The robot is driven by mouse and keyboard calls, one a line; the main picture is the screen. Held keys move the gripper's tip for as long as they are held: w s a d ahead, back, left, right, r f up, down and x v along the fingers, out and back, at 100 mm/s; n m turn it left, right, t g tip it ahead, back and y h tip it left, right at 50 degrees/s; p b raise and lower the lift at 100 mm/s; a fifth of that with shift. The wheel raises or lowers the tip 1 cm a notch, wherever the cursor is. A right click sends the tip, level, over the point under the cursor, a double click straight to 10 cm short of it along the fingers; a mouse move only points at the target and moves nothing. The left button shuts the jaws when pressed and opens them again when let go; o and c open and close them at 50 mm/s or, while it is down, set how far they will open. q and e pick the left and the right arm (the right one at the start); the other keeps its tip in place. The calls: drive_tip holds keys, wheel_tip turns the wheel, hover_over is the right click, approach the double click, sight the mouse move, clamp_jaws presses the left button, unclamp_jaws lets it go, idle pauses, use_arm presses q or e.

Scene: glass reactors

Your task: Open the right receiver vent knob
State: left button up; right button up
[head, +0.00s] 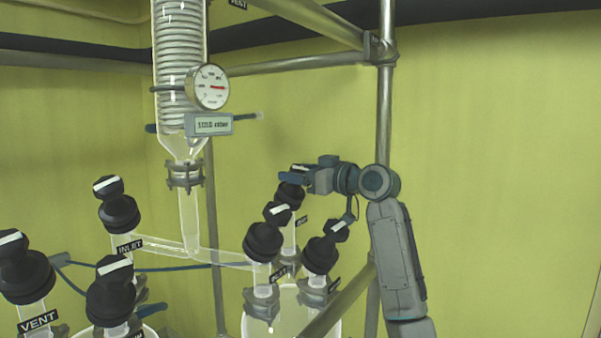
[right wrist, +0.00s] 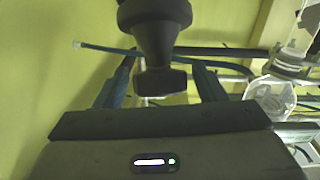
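The right-hand glass receiver (head: 290,303) carries three black knobs with white marks: a front-left knob (head: 264,240), a front-right knob (head: 322,252) and a back knob (head: 290,197). Their small labels are too small to read, so I cannot tell which is the vent. My right gripper (head: 292,178) is at the top of the back knob and partly hides it. In the right wrist view a black knob's flat handle (right wrist: 161,82) sits between my two blue fingers, with gaps on both sides. The fingers are open. My left gripper is not in view.
A glass condenser coil (head: 180,60) with a round gauge (head: 207,87) stands at upper left. More black knobs, one by an INLET label (head: 130,246) and one by a VENT label (head: 38,321), are at left. A metal frame post (head: 386,120) stands behind my right arm.

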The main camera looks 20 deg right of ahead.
drive_tip(key=c, duration=0.8)
drive_tip(key=shift+d+n+g+y+b, duration=0.1)
drive_tip(key=shift+n+g+y+b, duration=0.35)
drive_tip(key=shift+n, duration=0.45)
drive_tip(key=shift+n+g+y, duration=0.95)
drive_tip(key=shift+n+g, duration=0.2)
drive_tip(key=shift+n, duration=0.15)
drive_tip(key=o, duration=1)
drive_tip(key=shift+r, duration=0.1)
